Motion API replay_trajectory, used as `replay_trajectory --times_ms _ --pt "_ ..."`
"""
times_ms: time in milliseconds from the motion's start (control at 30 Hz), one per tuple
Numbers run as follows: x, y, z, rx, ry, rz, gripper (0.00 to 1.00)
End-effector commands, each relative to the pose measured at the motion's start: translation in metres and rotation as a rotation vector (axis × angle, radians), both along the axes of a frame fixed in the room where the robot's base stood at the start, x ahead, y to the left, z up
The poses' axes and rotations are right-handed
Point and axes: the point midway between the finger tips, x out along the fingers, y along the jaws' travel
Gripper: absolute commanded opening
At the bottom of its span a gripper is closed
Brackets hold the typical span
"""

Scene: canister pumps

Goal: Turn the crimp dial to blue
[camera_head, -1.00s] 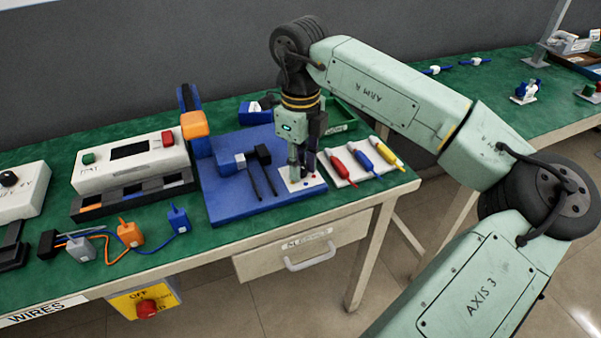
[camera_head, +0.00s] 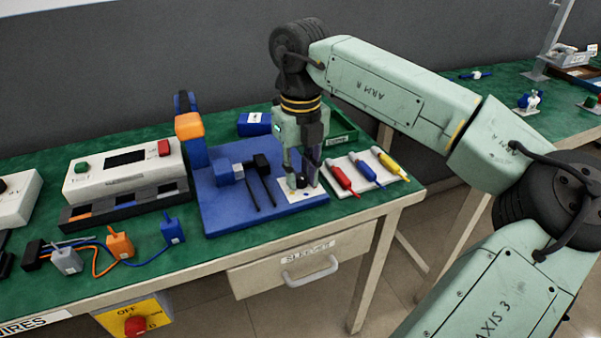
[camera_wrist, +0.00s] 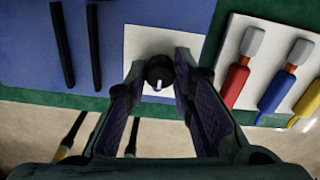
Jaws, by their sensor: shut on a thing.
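The crimp dial is a small black knob (camera_wrist: 158,71) with a white pointer line, on a white plate (camera_wrist: 146,40) set on the blue crimp tool base. In the wrist view the pointer line points toward the bottom of the picture. My gripper (camera_wrist: 158,78) is shut on the dial, one finger on each side. In the head view my gripper (camera_head: 303,180) points down at the plate (camera_head: 300,196), at the front right of the blue base (camera_head: 225,205). Small coloured marks show on the plate there, but which one the pointer faces cannot be told.
Red, blue and yellow-handled tools (camera_head: 367,173) lie on a white mat just right of my gripper. Two black handles (camera_head: 270,185) lie close on the left. A green tray (camera_head: 343,128) stands behind. The table's front edge is near.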

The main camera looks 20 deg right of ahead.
Motion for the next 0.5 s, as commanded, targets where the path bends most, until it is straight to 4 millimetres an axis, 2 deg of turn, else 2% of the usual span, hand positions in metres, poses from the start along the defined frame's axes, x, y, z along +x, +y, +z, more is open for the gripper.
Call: replay_trajectory --times_ms 267,300,500 --pt "0.0005 -0.0006 0.0008 -0.001 -0.002 -0.001 0.0" --pt "0.0005 -0.0007 0.0007 -0.001 -0.002 -0.001 0.24" --pt "0.0003 -0.0005 0.0004 -0.001 -0.001 0.0 0.38"
